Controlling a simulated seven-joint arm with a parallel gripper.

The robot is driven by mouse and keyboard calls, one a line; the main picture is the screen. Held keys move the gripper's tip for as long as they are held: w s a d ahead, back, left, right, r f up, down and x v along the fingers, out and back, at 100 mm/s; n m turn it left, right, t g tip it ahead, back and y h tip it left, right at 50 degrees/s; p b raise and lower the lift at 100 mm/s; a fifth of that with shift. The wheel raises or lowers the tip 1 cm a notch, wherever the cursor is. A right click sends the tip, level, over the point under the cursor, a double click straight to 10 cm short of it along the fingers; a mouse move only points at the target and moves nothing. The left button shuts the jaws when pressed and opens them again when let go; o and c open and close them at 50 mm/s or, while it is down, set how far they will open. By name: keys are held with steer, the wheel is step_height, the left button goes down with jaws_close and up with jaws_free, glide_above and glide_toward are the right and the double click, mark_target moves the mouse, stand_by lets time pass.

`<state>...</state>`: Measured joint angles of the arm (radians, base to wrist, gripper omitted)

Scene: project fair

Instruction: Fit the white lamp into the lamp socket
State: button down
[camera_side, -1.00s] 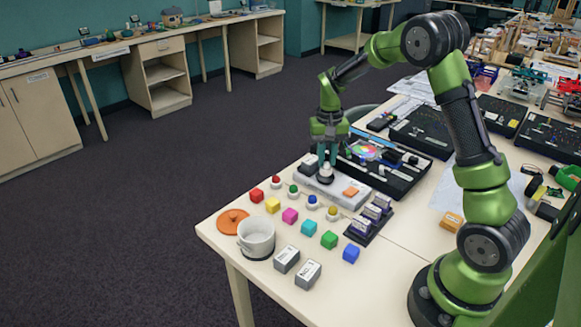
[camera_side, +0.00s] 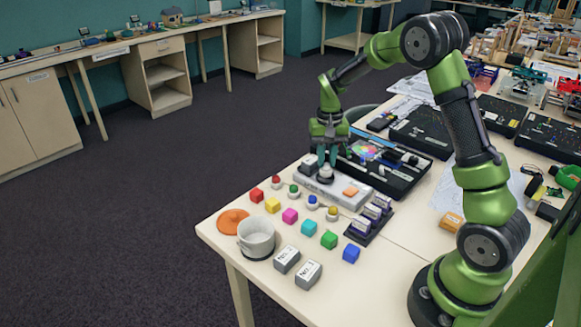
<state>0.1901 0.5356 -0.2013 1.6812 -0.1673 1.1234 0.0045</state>
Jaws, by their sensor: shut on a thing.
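The white lamp (camera_side: 326,171) is at the lamp socket (camera_side: 325,180), a dark round holder on a light grey board (camera_side: 356,201). My gripper (camera_side: 327,162) points down over the board, with its teal fingers shut on the white lamp. The lamp looks upright and low at the socket. I cannot tell from this view whether it is fully seated.
A black case (camera_side: 385,170) stands behind.

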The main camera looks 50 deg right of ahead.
steer(key=shift+f, duration=0.75)
stand_by(0.3)
steer(key=c, duration=0.9)
jaws_free()
steer(key=shift+o, duration=0.3)
steer(key=o, duration=0.3)
steer(key=shift+r, duration=3.5)
